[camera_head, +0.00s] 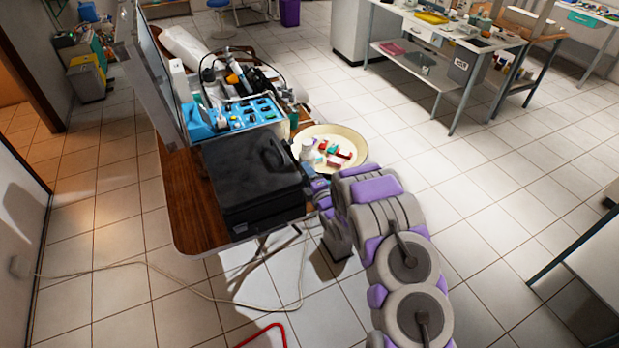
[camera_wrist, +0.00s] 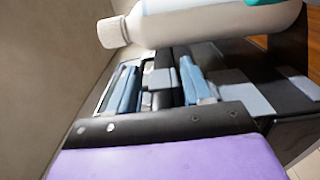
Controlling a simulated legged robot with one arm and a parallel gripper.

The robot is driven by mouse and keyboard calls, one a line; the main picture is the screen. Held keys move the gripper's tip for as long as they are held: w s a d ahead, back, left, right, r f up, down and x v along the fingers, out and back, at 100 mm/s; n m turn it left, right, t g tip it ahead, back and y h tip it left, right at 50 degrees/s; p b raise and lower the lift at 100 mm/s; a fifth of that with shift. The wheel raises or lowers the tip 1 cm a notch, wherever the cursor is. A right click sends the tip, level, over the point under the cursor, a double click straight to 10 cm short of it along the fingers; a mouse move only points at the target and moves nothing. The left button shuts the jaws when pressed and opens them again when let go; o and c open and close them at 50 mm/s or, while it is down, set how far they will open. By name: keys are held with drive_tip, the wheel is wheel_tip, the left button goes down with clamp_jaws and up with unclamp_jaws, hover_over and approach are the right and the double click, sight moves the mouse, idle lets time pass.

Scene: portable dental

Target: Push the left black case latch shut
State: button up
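The black case (camera_head: 255,180) sits closed on the wooden table in the head view; its lid is flat and dark. I cannot make out its left latch in either view. My gripper (camera_head: 316,186) is at the case's right side, close to its edge; contact cannot be told. In the wrist view my gripper (camera_wrist: 158,85) shows blue-grey finger parts beyond a black bar and purple housing. The fingertips are not clear, so its opening cannot be judged. A dark surface, probably the case, lies beyond and right of the fingers.
A cream round tray (camera_head: 350,140) with small red and white items is close behind my gripper. A blue tool holder (camera_head: 235,118) stands behind the case.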

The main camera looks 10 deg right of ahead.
drive_tip(key=v, duration=1.7)
drive_tip(key=shift+s, duration=0.15)
drive_tip(key=shift+d, duration=0.1)
